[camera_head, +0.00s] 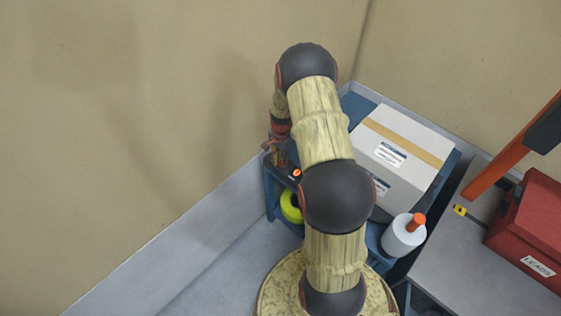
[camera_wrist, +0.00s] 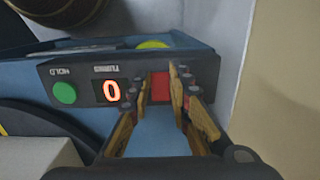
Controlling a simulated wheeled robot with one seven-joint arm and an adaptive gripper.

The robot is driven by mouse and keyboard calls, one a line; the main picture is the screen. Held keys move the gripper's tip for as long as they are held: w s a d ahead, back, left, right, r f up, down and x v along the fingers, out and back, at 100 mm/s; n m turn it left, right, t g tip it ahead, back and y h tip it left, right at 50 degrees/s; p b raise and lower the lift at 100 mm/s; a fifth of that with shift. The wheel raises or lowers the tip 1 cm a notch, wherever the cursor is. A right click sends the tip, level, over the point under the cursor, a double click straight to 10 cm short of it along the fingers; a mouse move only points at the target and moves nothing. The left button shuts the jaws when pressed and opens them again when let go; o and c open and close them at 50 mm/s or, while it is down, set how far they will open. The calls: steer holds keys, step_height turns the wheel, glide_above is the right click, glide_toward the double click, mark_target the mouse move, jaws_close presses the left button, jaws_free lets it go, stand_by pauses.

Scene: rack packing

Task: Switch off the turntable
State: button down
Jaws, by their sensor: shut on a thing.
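The turntable's control panel (camera_wrist: 85,83) shows in the wrist view on a blue housing. In the head view, the panel and the lit display (camera_head: 297,173) show beside my arm. A large taped carton (camera_head: 408,137) rests on the blue station.
A yellow-green roll (camera_head: 290,207) sits below the panel. A white roll with an orange handle (camera_head: 403,238) stands at the station's front. A red LEADS case (camera_head: 535,232) sits on a grey surface at right. A wall is close behind and left of the station.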

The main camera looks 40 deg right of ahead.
steer(key=shift+d+r+y+p, duration=0.15)
steer(key=shift+d+y+p, duration=0.1)
steer(key=shift+y+p, duration=0.4)
steer(key=shift+d+y, duration=0.15)
steer(key=shift+y, duration=0.6)
steer(key=c, duration=1.6)
jaws_free()
steer(key=shift+c, duration=0.2)
steer(key=shift+r, duration=0.1)
steer(key=v, duration=1.1)
steer(key=shift+w+r, duration=0.15)
steer(key=shift+r, duration=0.25)
steer(key=shift+d, duration=0.1)
